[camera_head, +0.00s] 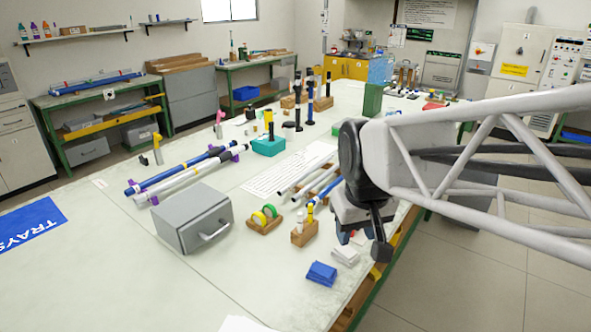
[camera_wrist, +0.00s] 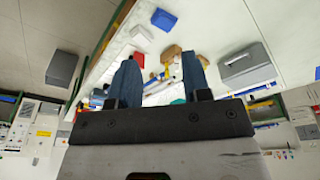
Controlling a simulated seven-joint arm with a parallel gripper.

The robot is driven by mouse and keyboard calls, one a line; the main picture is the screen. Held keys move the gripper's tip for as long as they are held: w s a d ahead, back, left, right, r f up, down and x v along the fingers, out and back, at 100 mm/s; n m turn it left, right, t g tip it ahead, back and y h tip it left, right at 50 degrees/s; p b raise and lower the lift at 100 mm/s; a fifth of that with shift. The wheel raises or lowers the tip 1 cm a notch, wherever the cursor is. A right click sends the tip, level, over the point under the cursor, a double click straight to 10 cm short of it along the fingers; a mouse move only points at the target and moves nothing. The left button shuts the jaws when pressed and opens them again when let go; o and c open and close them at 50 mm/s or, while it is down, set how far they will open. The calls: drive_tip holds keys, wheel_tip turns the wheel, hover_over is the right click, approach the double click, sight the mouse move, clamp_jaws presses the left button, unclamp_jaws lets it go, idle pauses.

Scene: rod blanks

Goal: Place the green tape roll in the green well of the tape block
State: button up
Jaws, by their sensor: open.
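A green tape roll (camera_head: 259,218) and a yellow tape roll (camera_head: 270,210) stand upright at a small wooden tape block (camera_head: 266,229), just right of the grey box in the head view. It is too small to tell whether the green roll sits in a well, and no green well can be made out. My gripper (camera_wrist: 160,78) is open and empty, its two blue-grey fingers apart in the wrist view. In the head view it hangs over the table's right edge, right of the tape block and apart from it, partly hidden by my arm.
A grey box with a handle (camera_head: 193,218) stands left of the tape block. A second wooden block (camera_head: 304,234) stands to its right. Blue pads (camera_head: 321,273) and white pads (camera_head: 345,256) lie near the right edge. Pale rods (camera_head: 300,178) lie behind. The front left table is mostly clear.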

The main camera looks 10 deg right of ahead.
drive_tip(key=s+f+m, duration=0.1)
drive_tip(key=s+f, duration=0.1)
drive_tip(key=s, duration=0.6)
drive_tip(key=shift+s+d+f, duration=0.25)
drive_tip(key=shift+s+d, duration=0.05)
drive_tip(key=shift+d, duration=0.15)
idle(0.8)
